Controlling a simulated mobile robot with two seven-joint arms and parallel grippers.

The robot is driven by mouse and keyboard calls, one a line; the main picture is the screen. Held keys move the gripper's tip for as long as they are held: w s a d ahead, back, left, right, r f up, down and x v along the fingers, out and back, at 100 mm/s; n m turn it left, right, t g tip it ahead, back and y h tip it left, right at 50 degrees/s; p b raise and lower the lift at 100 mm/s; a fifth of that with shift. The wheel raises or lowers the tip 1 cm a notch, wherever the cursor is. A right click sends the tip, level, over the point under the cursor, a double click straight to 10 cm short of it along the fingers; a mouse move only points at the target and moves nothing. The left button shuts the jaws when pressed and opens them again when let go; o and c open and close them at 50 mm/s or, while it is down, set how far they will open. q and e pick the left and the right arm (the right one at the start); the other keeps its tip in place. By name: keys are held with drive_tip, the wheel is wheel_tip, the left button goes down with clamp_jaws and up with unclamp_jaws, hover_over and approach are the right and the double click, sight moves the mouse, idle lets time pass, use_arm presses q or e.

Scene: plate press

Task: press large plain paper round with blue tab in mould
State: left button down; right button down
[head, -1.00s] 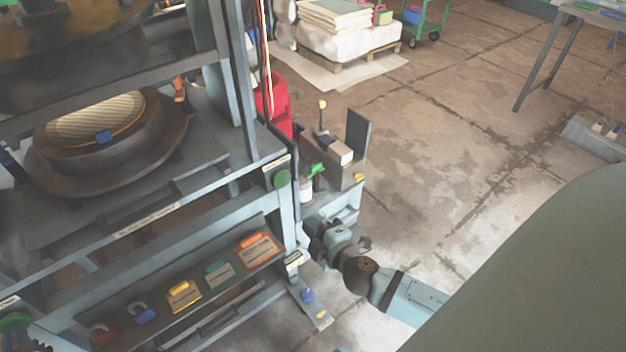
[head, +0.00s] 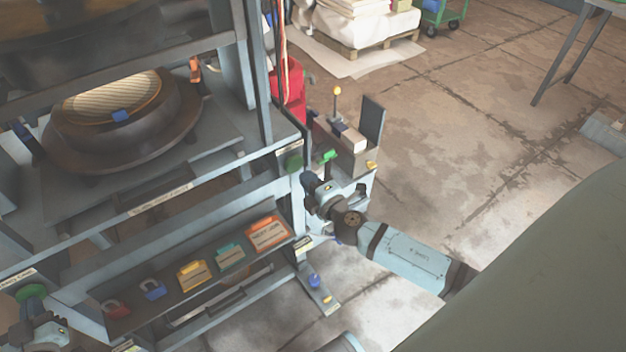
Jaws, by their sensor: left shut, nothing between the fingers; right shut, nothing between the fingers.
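The large plain paper round (head: 112,95) lies in the round dark mould (head: 165,125) on the press bed, its blue tab (head: 121,116) at the front edge. The upper part of the press stands above it with a gap between. My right gripper (head: 307,180) is shut and empty, just below and right of the green button (head: 290,162) on the press's right front corner. My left gripper (head: 35,308) is shut and empty, close to the green button (head: 32,293) on the left front corner. Whether either gripper touches its button I cannot tell.
A shelf below the bed holds padlocks (head: 152,290) and coloured tags (head: 268,233). A side box with a green handle (head: 328,156) and a yellow-topped post (head: 337,92) stands right of the press. A loaded pallet (head: 360,40) is behind.

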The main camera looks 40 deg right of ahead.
sight(296, 166)
drive_tip(key=shift+w, duration=1.8)
drive_tip(key=shift+s, duration=0.2)
use_arm(q)
drive_tip(key=shift+w, duration=0.1)
use_arm(e)
drive_tip(key=shift+w, duration=0.1)
